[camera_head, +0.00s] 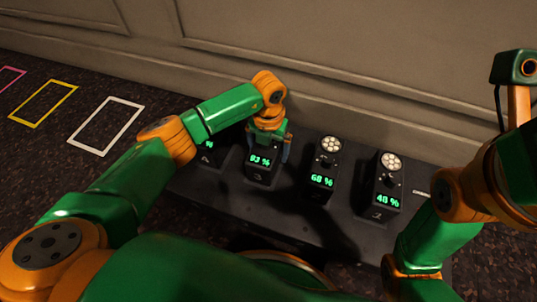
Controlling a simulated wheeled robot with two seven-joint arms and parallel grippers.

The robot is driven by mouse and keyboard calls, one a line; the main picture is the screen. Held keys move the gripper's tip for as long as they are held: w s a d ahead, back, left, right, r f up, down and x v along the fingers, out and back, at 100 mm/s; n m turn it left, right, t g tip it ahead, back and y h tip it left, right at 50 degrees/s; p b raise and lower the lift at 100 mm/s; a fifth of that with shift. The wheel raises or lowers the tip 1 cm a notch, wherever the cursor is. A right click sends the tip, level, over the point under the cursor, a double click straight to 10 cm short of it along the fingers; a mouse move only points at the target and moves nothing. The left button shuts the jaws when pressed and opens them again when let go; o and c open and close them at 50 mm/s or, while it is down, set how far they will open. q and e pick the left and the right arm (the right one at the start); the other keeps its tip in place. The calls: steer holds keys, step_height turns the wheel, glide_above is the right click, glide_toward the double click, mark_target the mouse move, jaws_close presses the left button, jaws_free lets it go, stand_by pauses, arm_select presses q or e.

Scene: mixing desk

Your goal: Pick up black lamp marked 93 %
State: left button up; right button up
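The black lamp with a green display that looks like 93 % (261,161) stands upright on the dark charging base, second from the left. My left gripper (268,147) points down over it and hides its upper part. One finger shows along the lamp's right side, and the other is mostly hidden at its left. I cannot tell whether the fingers press on the lamp. My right arm bends down at the right edge; its gripper is out of view.
Two similar lamps marked 68 % (322,181) and 48 % (387,199) stand to the right on the base (300,222). Another lamp (208,155) at the left is partly behind my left arm. White (76,140), yellow (22,127) and pink outlines mark free floor at left. A wall stands behind.

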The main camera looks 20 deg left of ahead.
arm_select(q)
jaws_close()
steer(key=shift+r, duration=0.1)
steer(key=shift+r, duration=0.1)
